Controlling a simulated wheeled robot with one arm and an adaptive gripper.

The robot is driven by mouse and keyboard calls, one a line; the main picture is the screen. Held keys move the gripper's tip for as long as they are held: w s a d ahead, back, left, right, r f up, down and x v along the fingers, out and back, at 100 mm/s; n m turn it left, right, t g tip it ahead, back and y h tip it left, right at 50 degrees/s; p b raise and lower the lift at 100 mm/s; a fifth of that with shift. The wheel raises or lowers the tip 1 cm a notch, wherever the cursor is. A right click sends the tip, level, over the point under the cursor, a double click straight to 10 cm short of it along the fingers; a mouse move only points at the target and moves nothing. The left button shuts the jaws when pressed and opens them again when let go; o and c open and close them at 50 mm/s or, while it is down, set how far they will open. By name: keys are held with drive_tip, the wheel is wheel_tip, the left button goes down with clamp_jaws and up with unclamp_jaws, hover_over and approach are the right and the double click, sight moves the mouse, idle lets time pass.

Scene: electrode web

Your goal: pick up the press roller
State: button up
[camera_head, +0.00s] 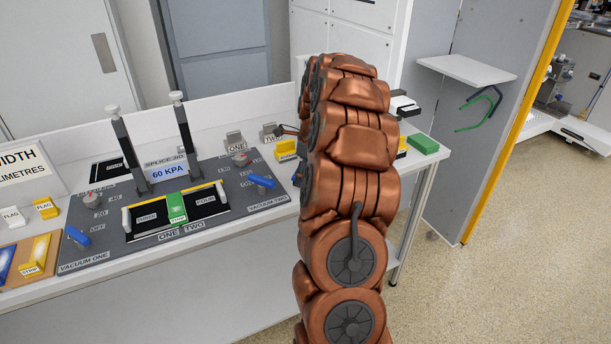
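I cannot make out the press roller for certain. A black and white object (403,105), partly hidden, shows just right of my arm at the back of the bench; I cannot tell if it is the roller. My copper-coloured arm rises in front of the bench and covers part of its right side. A small dark piece, seemingly a finger of my gripper (284,130), shows at the arm's left edge above the bench. The rest of the gripper is hidden, so its opening and any contents cannot be seen.
The white bench (240,234) carries a grey splice jig board (105,240) with two upright posts, blue handles and a green strip clamp (177,208). Yellow blocks and a green block (423,144) lie near my arm.

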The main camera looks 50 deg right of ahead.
drive_tip(key=c, duration=0.5)
wheel_tip(320, 180, up, 9)
drive_tip(key=shift+f+b, duration=0.1)
drive_tip(key=shift+b, duration=0.6)
drive_tip(key=shift+r, duration=0.6)
drive_tip(key=o, duration=0.8)
drive_tip(key=c, duration=0.4)
